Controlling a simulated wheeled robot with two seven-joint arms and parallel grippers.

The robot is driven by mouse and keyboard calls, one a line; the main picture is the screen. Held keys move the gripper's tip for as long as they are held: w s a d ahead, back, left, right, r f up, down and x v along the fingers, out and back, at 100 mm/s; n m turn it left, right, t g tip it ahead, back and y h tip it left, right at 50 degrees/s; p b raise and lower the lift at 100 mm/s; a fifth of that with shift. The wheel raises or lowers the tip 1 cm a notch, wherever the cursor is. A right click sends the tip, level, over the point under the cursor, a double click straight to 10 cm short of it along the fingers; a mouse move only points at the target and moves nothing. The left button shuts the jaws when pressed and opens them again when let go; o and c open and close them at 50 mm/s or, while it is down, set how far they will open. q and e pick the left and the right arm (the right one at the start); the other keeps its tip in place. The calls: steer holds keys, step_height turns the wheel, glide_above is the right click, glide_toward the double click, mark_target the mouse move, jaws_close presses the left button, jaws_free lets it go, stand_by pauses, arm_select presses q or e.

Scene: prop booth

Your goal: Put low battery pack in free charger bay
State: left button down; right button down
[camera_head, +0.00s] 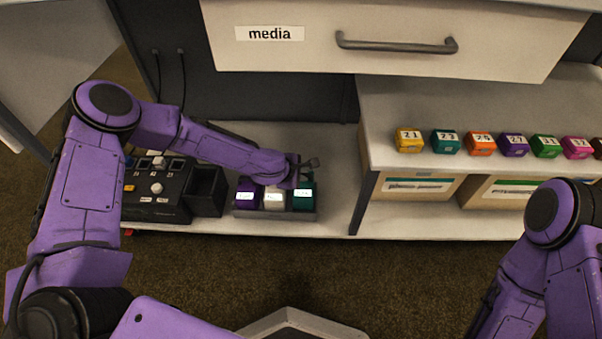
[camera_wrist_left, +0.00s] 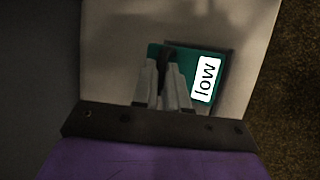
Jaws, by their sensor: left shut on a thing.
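A teal battery pack (camera_head: 303,197) with a white label stands at the right end of a low grey tray (camera_head: 277,215). In the left wrist view the teal pack (camera_wrist_left: 205,62) shows the word "low". A purple pack (camera_head: 246,194) and a white pack (camera_head: 274,199) stand beside it in the tray. My left gripper (camera_head: 308,166) is at the top of the teal pack; in the left wrist view its fingers (camera_wrist_left: 164,80) are shut on it. A black unit (camera_head: 152,200), seemingly the charger, stands to the left, partly behind my left arm. My right gripper is out of view.
An open black bin (camera_head: 206,190) stands between the black unit and the tray. A raised shelf (camera_head: 380,165) on the right holds a row of coloured numbered blocks (camera_head: 480,144). A drawer (camera_head: 300,50) marked "media" overhangs the back. Bare board lies right of the tray.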

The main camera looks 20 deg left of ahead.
arm_select(q)
steer(key=shift+w+a+f, duration=0.1)
steer(key=shift+w+f, duration=0.05)
steer(key=shift+f, duration=0.6)
steer(key=shift+w+f, duration=0.15)
steer(key=shift+f, duration=0.75)
steer(key=c, duration=1.1)
jaws_free()
steer(key=shift+g, duration=0.3)
steer(key=p+v, duration=0.4)
steer(key=v, duration=0.6)
steer(key=shift+s+a+r, duration=0.15)
steer(key=shift+a+r, duration=0.05)
